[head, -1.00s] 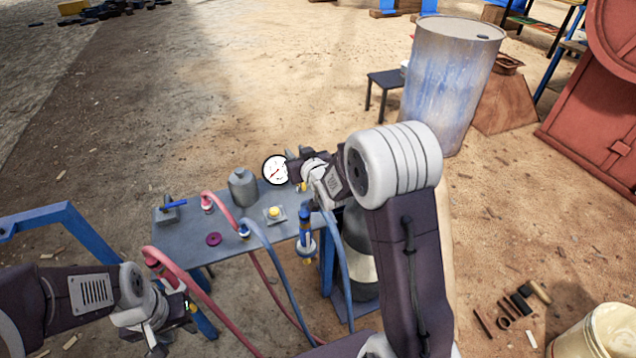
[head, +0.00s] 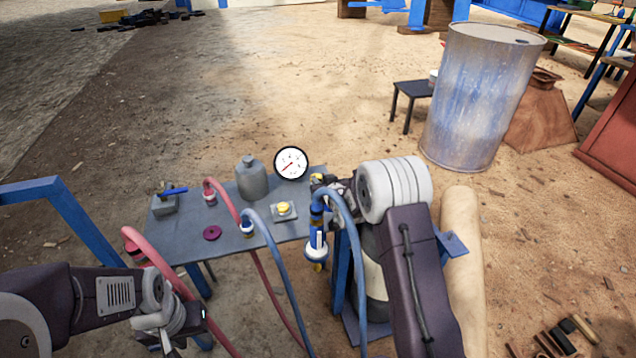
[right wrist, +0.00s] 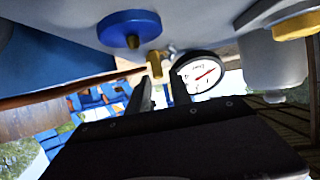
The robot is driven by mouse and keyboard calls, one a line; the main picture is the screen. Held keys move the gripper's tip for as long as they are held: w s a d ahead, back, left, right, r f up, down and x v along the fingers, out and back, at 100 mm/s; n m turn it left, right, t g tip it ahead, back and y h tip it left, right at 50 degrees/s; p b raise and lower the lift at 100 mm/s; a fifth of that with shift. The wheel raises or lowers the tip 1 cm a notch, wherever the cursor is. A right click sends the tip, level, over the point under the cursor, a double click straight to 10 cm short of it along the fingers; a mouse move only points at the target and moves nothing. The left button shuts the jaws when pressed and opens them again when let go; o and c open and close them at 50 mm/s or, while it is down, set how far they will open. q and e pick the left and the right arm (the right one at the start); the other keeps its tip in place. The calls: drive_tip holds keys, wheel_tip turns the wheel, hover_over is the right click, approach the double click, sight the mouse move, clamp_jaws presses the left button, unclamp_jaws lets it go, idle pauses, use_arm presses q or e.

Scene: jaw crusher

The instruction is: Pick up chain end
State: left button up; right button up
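I cannot make out a chain or its end in either view. My right gripper (head: 320,184) is at the right edge of the grey table (head: 185,237), close to a blue hose fitting (head: 316,240); its fingertips are partly hidden there. In the right wrist view its two dark fingers (right wrist: 162,92) stand apart with nothing clearly between them. A small brass part (right wrist: 155,65) is just beyond the tips. The round white gauge (head: 291,163) is behind the gripper and also shows in the right wrist view (right wrist: 200,74). My left gripper (head: 172,345) is low at left, its fingers unclear.
On the table are a grey bottle (head: 251,180), a yellow button (head: 284,209), a purple ring (head: 212,233) and a blue-handled valve (head: 166,200). Red hoses (head: 226,203) and blue hoses (head: 270,262) loop over the front. A drum (head: 478,95) stands behind right.

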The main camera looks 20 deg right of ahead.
sight(318, 174)
drive_tip(key=b+x, duration=0.1)
drive_tip(key=x, duration=0.4)
drive_tip(key=shift+d, duration=0.1)
drive_tip(key=shift+r, duration=0.15)
clamp_jaws()
drive_tip(key=shift+r, duration=0.6)
drive_tip(key=p+v, duration=0.2)
drive_tip(key=v, duration=0.2)
drive_tip(key=shift+s, duration=0.25)
wheel_tip(318, 174, up, 12)
drive_tip(key=p, duration=0.4)
drive_tip(key=shift+r, duration=0.2)
